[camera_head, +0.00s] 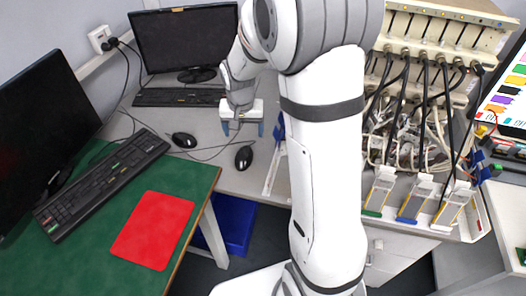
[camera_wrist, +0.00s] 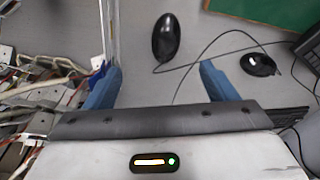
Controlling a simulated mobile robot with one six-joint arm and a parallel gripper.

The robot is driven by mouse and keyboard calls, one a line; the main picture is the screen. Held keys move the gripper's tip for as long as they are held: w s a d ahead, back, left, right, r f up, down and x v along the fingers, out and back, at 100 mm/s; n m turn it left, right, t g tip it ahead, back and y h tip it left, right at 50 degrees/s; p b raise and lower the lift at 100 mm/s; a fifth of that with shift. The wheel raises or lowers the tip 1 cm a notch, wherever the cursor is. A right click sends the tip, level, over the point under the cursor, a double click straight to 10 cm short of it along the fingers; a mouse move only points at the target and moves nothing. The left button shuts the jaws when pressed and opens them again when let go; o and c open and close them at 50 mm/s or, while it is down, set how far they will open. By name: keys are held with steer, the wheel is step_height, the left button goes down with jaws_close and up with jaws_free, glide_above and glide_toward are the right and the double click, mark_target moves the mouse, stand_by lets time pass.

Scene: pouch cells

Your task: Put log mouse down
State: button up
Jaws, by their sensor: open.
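Two dark computer mice lie on the grey desk; I cannot tell which is the log mouse. One mouse (camera_head: 244,157) lies just in front of my gripper (camera_head: 243,130). In the wrist view this mouse (camera_wrist: 166,37) is beyond the fingertips, between their lines, and apart from them. The other mouse (camera_head: 184,140) lies farther left, near the green desk mat's corner. It also shows at the right of the wrist view (camera_wrist: 258,64), with a pale mark on it. My gripper (camera_wrist: 160,75) points down over the desk with its blue fingers apart and nothing between them.
A keyboard (camera_head: 178,97) and monitor (camera_head: 185,40) stand behind. The green table (camera_head: 90,225) at left holds a red pad (camera_head: 153,230) and another keyboard (camera_head: 103,170). A cabled cell rack (camera_head: 440,45) stands at right. A cable crosses the desk beside the mice.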

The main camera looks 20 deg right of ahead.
steer(key=s+r+n, duration=0.1)
steer(key=s+r, duration=0.2)
steer(key=s, duration=0.4)
steer(key=s+r+n, duration=0.1)
steer(key=s+r, duration=0.3)
steer(key=s, duration=0.4)
steer(key=s+r+n+t, duration=0.1)
steer(key=s+r+n, duration=0.1)
steer(key=s+r, duration=0.2)
steer(key=shift+s+d+r, duration=0.25)
steer(key=shift+s, duration=1.45)
